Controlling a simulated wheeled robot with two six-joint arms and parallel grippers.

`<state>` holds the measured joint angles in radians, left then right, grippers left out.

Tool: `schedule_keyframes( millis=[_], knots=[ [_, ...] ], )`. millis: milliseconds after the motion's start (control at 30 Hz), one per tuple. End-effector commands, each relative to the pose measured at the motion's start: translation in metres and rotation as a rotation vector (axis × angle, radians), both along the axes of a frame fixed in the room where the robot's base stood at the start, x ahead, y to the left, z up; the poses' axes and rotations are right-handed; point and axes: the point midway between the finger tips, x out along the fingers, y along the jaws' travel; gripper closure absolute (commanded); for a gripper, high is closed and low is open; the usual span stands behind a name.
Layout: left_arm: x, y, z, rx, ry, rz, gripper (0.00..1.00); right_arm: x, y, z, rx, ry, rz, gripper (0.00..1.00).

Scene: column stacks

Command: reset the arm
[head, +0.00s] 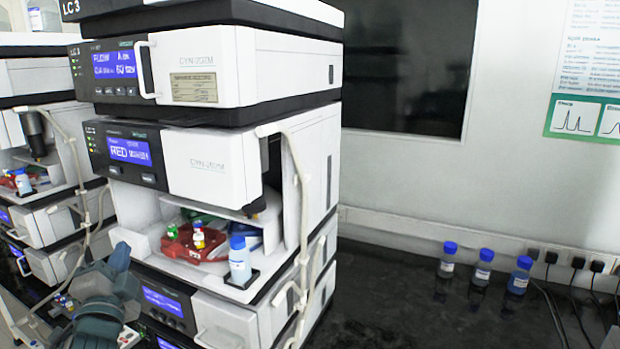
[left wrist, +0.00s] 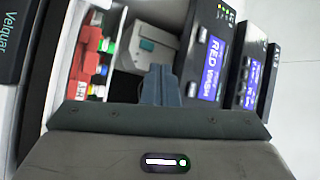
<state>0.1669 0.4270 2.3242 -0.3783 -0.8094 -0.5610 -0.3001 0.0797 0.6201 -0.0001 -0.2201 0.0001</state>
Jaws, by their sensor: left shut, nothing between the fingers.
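My left gripper (head: 120,258) is dark and stands at the lower left, in front of the lower part of the LC 3 instrument stack (head: 250,75). In the left wrist view its two fingers (left wrist: 160,84) are together, with nothing between them. The fingers look apart from the open bay and its vials. My right gripper is in neither view.
The open bay holds a red tray (head: 188,243) with small vials and a blue-capped bottle (head: 239,260) at its front corner. White tubing (head: 303,210) hangs beside it. Three blue-capped bottles (head: 483,268) stand on the dark bench (head: 420,320) at right. More instruments (head: 45,80) stand left.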

Motion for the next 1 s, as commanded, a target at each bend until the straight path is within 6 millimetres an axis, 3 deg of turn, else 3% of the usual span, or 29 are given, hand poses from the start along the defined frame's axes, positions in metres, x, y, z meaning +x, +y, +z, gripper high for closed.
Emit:
schedule_keyframes(
  millis=[33,200,300,400,600,867,1000],
  knots=[
    [-0.007,-0.003,-0.041,-0.097,0.093,-0.004,1.0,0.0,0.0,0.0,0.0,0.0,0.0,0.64],
    [-0.053,-0.017,-0.164,-0.432,0.393,0.03,1.0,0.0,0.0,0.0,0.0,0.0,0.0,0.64],
    [-0.094,-0.029,-0.228,-0.616,0.563,0.082,1.0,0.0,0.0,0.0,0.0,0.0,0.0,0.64],
    [-0.138,-0.042,-0.277,-0.771,0.714,0.147,1.0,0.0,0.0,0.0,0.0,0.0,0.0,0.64],
    [-0.215,-0.066,-0.335,-0.985,0.932,0.276,1.0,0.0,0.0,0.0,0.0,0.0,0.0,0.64],
    [-0.302,-0.092,-0.373,-1.174,1.144,0.444,1.0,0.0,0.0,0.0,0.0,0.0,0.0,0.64],
    [-0.287,-0.088,-0.416,-1.173,1.15,0.456,1.0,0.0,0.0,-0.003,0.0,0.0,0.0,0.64]
  ],
)
